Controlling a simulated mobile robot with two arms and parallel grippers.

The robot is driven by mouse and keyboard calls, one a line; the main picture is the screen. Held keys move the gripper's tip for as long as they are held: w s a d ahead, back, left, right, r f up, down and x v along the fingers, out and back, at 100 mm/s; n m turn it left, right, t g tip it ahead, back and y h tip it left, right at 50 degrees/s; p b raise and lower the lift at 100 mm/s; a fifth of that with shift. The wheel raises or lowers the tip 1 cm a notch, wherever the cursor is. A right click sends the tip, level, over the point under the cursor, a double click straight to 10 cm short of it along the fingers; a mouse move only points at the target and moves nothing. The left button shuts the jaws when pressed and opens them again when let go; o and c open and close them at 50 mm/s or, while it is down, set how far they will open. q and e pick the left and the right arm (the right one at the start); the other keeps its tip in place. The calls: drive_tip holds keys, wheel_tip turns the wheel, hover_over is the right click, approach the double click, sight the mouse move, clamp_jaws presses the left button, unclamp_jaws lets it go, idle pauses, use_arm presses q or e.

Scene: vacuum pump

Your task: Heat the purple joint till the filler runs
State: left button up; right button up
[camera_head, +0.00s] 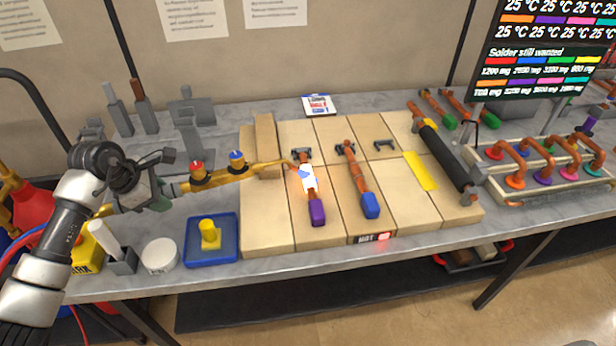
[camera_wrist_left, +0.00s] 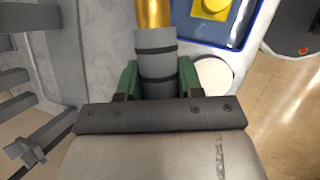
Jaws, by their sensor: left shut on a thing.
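My left gripper (camera_head: 152,192) is shut on the grey handle of a brass torch (camera_head: 235,178) with a red and a blue knob. The wrist view shows its green fingers (camera_wrist_left: 160,82) around the banded handle (camera_wrist_left: 157,62). The torch tip points right, and a bright white-orange flame (camera_head: 308,178) covers the middle of the purple-ended copper pipe (camera_head: 317,212). The pipe lies on the tan board, its far end at a dark clamp. The glare hides the joint, so I cannot tell whether filler runs. My right gripper is not in view.
A blue-ended copper pipe (camera_head: 370,206) lies just right of the purple one. A dark roller (camera_head: 444,157) and a rack of coloured-ended pipes (camera_head: 545,165) stand further right. A blue tray (camera_head: 212,255) sits front left. A HOT sign (camera_head: 371,238) glows red. The screen (camera_head: 545,50) reads 25 °C throughout.

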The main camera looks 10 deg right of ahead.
use_arm(q)
wheel_tip(320, 180, up, 10)
drive_tip(key=p, duration=0.4)
drive_tip(key=shift+r, duration=0.1)
drive_tip(key=shift+r+p, duration=0.15)
drive_tip(key=shift+p, duration=0.15)
drive_tip(key=shift+d, duration=0.1)
